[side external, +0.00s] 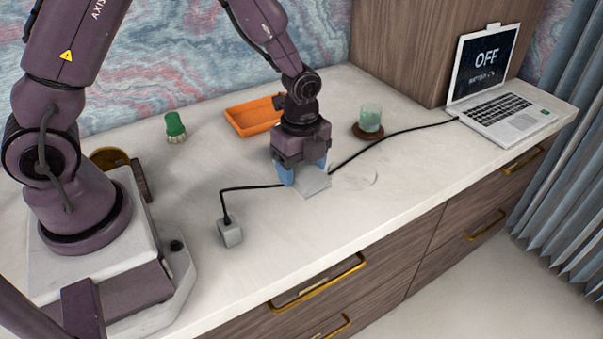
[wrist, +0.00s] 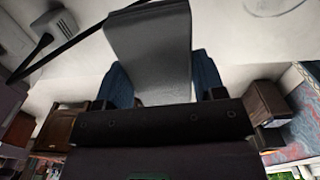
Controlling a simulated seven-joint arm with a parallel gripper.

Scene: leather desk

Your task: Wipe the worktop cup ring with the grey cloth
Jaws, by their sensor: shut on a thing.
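The grey cloth (side external: 314,184) is held at my gripper's fingertips, low over the white worktop. In the wrist view the cloth (wrist: 150,50) sticks out from between the two blue fingers. My gripper (side external: 300,176) is shut on it. I cannot tell whether the cloth touches the worktop. The cup ring (side external: 364,177) is a faint mark on the worktop, to the right of the cloth and apart from it. Part of a ring (wrist: 274,8) also shows at the top right of the wrist view.
A black cable runs from a grey cube (side external: 230,233) past my gripper to the laptop (side external: 500,105). An orange tray (side external: 250,118) and a green-topped shaker (side external: 175,126) stand at the back. The front right worktop is clear.

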